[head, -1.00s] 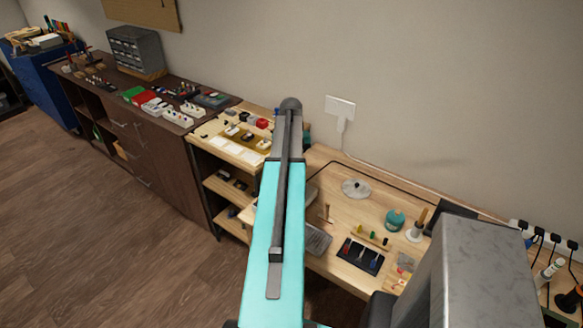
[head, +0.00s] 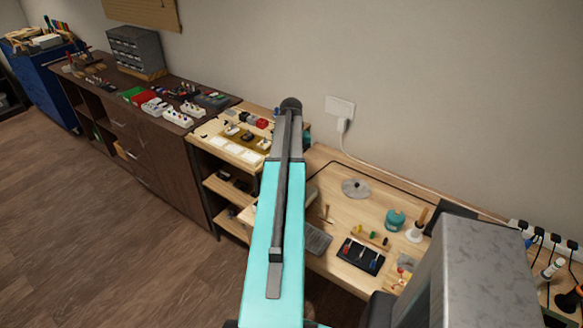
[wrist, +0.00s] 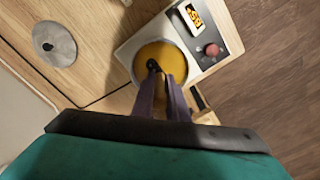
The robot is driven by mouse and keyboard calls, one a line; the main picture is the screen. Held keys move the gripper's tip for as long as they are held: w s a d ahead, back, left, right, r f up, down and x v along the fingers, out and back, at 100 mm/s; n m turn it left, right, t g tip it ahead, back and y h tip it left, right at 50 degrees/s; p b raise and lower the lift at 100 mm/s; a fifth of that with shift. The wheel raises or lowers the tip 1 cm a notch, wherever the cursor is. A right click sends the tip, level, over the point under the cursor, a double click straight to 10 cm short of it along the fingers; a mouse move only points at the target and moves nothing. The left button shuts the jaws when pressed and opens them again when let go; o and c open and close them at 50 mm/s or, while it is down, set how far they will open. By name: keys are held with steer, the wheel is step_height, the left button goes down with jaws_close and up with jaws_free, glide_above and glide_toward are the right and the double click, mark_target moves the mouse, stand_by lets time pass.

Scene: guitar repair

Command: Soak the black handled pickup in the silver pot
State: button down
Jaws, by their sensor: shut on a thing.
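In the wrist view the silver pot (wrist: 181,63) is seen from above, full of yellow-amber liquid. It sits in a pale unit with an orange-lit display and a red knob. My gripper (wrist: 163,79) is over the pot, its fingers pointing into the opening. It is shut on the black handled pickup, whose dark handle end (wrist: 153,65) shows at the fingertips against the liquid. The rest of the pickup is hidden, so I cannot tell how deep it sits. In the head view my arm hides the gripper and the pot.
A round silver lid with a dark knob (wrist: 55,44) lies on the wooden bench; it also shows in the head view (head: 355,188). A dark tool tray (head: 361,256) and a teal container (head: 395,219) stand on the bench. The wooden shelf unit (head: 208,146) stands to the left.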

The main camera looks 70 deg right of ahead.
steer(key=shift+r, duration=0.1)
stand_by(0.3)
steer(key=shift+r+p, duration=1.2)
steer(key=shift+r, duration=0.75)
steer(key=w+a+n+b, duration=0.3)
steer(key=w+a+n, duration=0.1)
steer(key=w+a, duration=1.05)
steer(key=w+a+n+b, duration=0.2)
steer(key=w+a+n, duration=0.3)
steer(key=w+a, duration=1)
steer(key=w+a+n+b, duration=0.1)
steer(key=w+a+n, duration=0.2)
steer(key=a, duration=0.9)
steer(key=w+a+n+b, duration=0.2)
steer(key=w+a, duration=0.3)
steer(key=a, duration=0.8)
steer(key=w+a+n+b, duration=0.1)
steer(key=w+a+n, duration=0.2)
steer(key=a, duration=0.9)
steer(key=shift+w+a+n+b, duration=0.15)
steer(key=shift+w+n+b, duration=0.25)
steer(key=shift+w, duration=0.15)
